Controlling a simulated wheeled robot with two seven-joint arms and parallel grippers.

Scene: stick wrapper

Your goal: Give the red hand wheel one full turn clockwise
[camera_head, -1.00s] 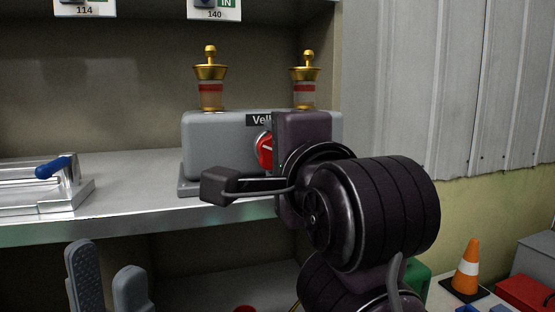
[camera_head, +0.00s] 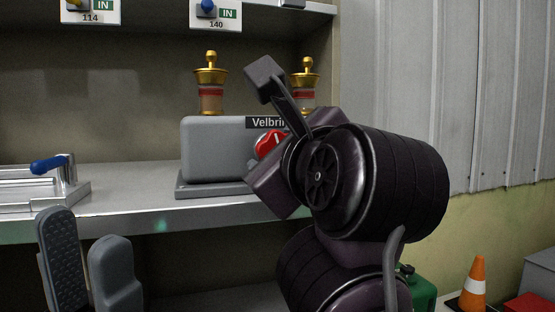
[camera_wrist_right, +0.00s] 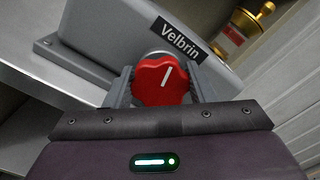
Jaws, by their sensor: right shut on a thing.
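The red hand wheel (camera_head: 269,145) is on the front of the grey Velbrin machine (camera_head: 214,148). My right arm hides part of it in the head view. In the right wrist view the wheel (camera_wrist_right: 160,82) is lobed, with a white line pointing up and slightly right in that picture. My right gripper (camera_wrist_right: 161,88) is shut on the wheel, one finger on each side. My left gripper (camera_head: 82,228) shows at the lower left of the head view, its fingers apart and empty, away from the wheel.
The machine stands on a metal shelf (camera_head: 130,190), with two gold-topped fittings, one of them (camera_head: 210,85) clear on the left. A blue-handled device (camera_head: 48,190) sits at far left. An orange cone (camera_head: 474,281) stands at lower right.

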